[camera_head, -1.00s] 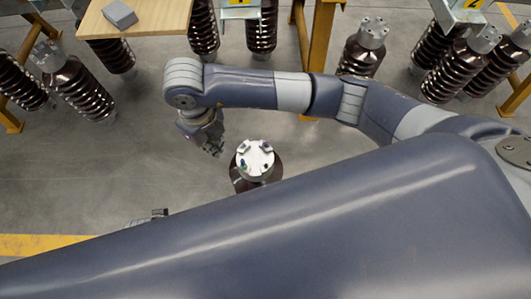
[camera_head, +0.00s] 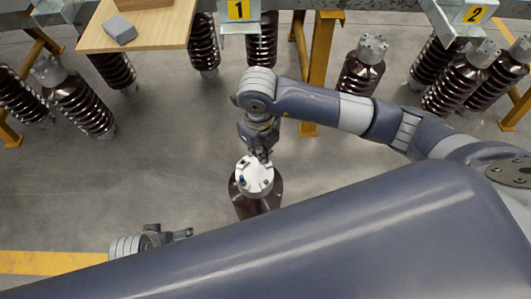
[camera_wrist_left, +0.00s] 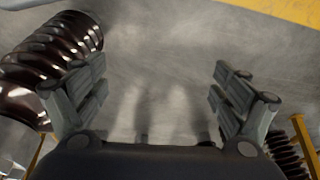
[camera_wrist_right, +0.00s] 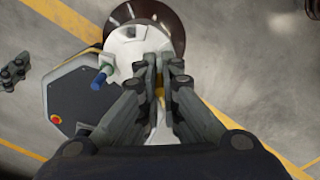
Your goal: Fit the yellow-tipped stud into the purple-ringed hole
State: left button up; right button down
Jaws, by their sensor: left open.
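The white cap (camera_head: 254,184) tops a brown ribbed insulator (camera_head: 262,205) standing on the floor; the cap also shows in the right wrist view (camera_wrist_right: 125,40). A blue stud with a green ring (camera_wrist_right: 102,77) stands up from the cap's left side. My right gripper (camera_wrist_right: 163,66) is over the cap, its fingers close together around a thin yellow part, which looks like the yellow-tipped stud (camera_wrist_right: 160,90). Most of that stud is hidden by the fingers. I cannot make out the purple-ringed hole. My left gripper (camera_wrist_left: 145,85) is open and empty, low at the left.
A wooden table (camera_head: 150,35) with a grey block (camera_head: 120,30) stands at the back left. Several brown insulators stand along the back, near yellow posts and number plates 1 (camera_head: 239,10) and 2 (camera_head: 474,14).

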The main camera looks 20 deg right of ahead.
jog(key=shift+d+f, duration=0.55)
jog(key=shift+d, duration=0.15)
jog(key=shift+f+b, duration=0.35)
jog(key=shift+f, duration=0.9)
pick_arm(q)
jog(key=v, duration=0.3)
jog(key=shift+w, duration=0.25)
pick_arm(e)
jog(key=shift+w, duration=0.1)
jog(key=shift+f, duration=0.1)
jog(key=c, duration=1.8)
grip_release()
pick_arm(q)
jog(key=shift+r, duration=0.35)
